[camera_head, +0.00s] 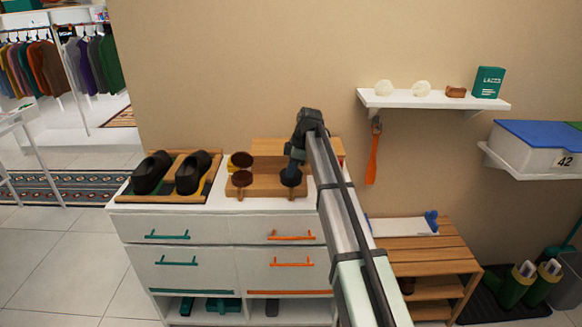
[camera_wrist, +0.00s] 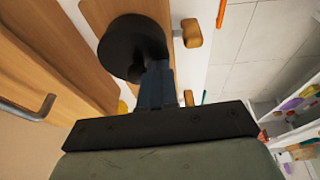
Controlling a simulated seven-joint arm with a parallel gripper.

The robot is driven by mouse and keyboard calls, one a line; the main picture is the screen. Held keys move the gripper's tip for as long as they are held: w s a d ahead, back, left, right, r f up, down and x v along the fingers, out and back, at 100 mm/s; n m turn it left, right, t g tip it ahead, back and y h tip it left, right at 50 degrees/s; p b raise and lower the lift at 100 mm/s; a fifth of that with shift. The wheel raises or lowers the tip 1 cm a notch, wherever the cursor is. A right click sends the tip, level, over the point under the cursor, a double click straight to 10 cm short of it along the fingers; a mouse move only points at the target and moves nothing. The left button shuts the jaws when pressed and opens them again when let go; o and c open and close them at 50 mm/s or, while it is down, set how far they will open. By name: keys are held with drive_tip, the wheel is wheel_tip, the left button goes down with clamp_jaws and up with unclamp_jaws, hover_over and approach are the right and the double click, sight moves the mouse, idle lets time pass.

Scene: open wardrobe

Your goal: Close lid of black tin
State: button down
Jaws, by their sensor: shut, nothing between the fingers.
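The black tin (camera_head: 291,178) is a small round dark thing on the wooden board on top of the white dresser, right of the brown round pieces. In the wrist view it is a large dark disc (camera_wrist: 132,38) with a second dark rounded edge showing beneath it at lower left. I cannot tell from this how far the lid stands open. My gripper (camera_head: 292,168) is shut and empty, pointing down just above the tin. In the wrist view its fingertips (camera_wrist: 157,70) overlap the near edge of the dark disc; contact is unclear. The fingers hide part of the tin.
Brown round pieces (camera_head: 240,160) stand left on the same wooden board (camera_head: 265,187). A tray with black shoes (camera_head: 152,172) is further left. A raised wooden back piece (camera_head: 270,147) rises behind. A wall shelf (camera_head: 430,101) hangs to the right.

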drive_tip(key=shift+s+f+t, duration=0.2)
drive_tip(key=shift+f+t, duration=0.1)
